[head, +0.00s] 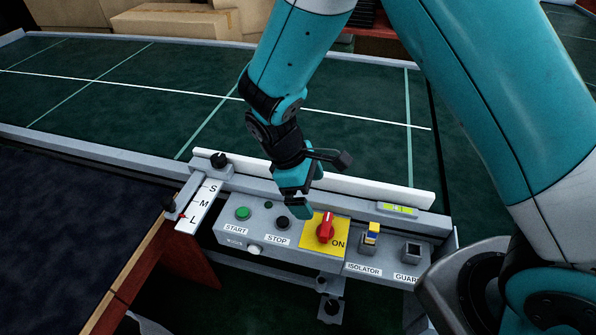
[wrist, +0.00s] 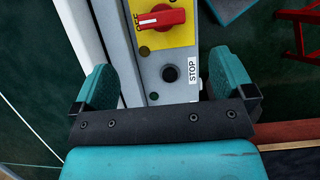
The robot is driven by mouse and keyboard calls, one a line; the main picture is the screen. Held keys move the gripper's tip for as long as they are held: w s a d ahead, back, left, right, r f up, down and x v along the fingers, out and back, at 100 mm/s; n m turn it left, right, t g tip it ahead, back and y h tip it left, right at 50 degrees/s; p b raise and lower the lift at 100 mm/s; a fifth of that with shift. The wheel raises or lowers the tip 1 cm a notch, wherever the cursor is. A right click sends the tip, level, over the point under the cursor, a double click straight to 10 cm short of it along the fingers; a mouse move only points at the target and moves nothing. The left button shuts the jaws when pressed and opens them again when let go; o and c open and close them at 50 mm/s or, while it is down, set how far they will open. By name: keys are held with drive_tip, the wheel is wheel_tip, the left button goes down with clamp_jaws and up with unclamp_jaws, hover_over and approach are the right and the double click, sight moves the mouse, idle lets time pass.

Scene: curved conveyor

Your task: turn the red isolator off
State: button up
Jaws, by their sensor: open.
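The red isolator (head: 325,228) is a rotary knob on a yellow plate (head: 311,238) on the grey control panel. The word ON is printed to the right of its lower end in the head view. In the wrist view the red knob (wrist: 160,18) lies crosswise near the top edge, with small lettering, seemingly OFF, at its left. My gripper (head: 298,208) is above the panel, just left of the knob and apart from it. In the wrist view my gripper (wrist: 162,80) is open and empty, its fingers on either side of the black stop button.
The S-M-L slider (head: 199,206) stands left.

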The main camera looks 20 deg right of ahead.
drive_tip(key=v, duration=0.5)
drive_tip(key=shift+w+a+r, duration=0.1)
drive_tip(key=shift+a+r, duration=0.1)
drive_tip(key=shift+r, duration=0.2)
